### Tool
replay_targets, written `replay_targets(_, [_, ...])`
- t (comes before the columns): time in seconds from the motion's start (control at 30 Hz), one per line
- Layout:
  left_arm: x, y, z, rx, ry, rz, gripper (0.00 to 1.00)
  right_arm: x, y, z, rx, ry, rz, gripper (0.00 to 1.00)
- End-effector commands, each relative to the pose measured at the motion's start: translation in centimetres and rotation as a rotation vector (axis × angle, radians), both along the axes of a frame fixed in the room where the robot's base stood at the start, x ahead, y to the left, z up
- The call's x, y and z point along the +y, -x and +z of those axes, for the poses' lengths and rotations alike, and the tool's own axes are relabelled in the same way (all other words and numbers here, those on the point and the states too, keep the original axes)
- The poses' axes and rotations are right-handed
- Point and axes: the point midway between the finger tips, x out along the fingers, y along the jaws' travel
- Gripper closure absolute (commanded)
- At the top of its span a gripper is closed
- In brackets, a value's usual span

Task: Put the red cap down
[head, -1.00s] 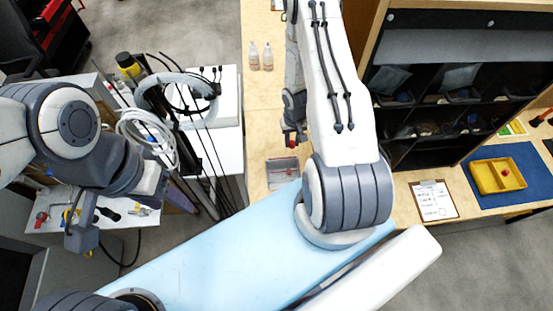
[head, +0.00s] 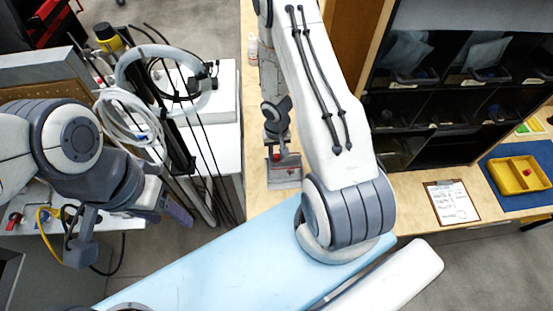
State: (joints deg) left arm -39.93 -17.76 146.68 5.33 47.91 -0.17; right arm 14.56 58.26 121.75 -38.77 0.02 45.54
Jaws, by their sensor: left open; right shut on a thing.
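My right gripper (head: 279,152) points down over the workbench, shut on a small red cap (head: 281,155). Only a little of the cap shows between the fingers. The gripper and cap overlap a small grey tray (head: 285,184) on the bench; I cannot tell whether the cap touches it. My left gripper (head: 80,250) is at the left, open and apart from the cap, near a side table with tools.
A yellow divided bin (head: 505,178) with a small red piece stands on a blue mat (head: 495,150) at the right. A clipboard (head: 451,203) lies on the bench. A dark shelf of bins (head: 440,150) stands behind. Cables and a white cart (head: 215,140) are at the left.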

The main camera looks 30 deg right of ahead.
Motion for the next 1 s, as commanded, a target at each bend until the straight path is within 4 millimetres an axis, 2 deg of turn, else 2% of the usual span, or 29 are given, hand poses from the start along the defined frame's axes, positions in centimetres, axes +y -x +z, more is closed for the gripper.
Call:
replay_targets(0.03, [0.0, 0.0, -0.8, 0.0, 0.0, 0.001, 0.41, 0.0, 0.0, -0.8, -0.001, 0.0, 0.001, 1.0])
replay_targets(0.3, [0.0, 0.0, -0.5, 0.0, 0.0, 0.001, 0.41, 0.0, 0.0, -0.6, -0.001, 0.0, 0.001, 1.0])
replay_targets(0.8, [0.0, 0.0, -1.7, 0.0, 0.0, 0.003, 0.41, 0.0, 0.0, -1.8, -0.001, 0.0, 0.001, 1.0])
replay_targets(0.83, [0.0, 0.0, -1.7, 0.0, 0.0, 0.003, 0.41, 0.0, 0.0, -1.7, -0.001, 0.0, 0.001, 0.67])
replay_targets(0.9, [0.0, 0.0, -1.7, 0.0, 0.0, 0.003, 0.41, 0.0, 0.0, -1.7, 0.0, 0.0, 0.001, 0.41])
replay_targets(1.0, [0.0, 0.0, -1.7, 0.0, 0.0, 0.003, 0.41, 0.0, 0.0, -1.7, 0.0, 0.0, 0.001, 0.41])
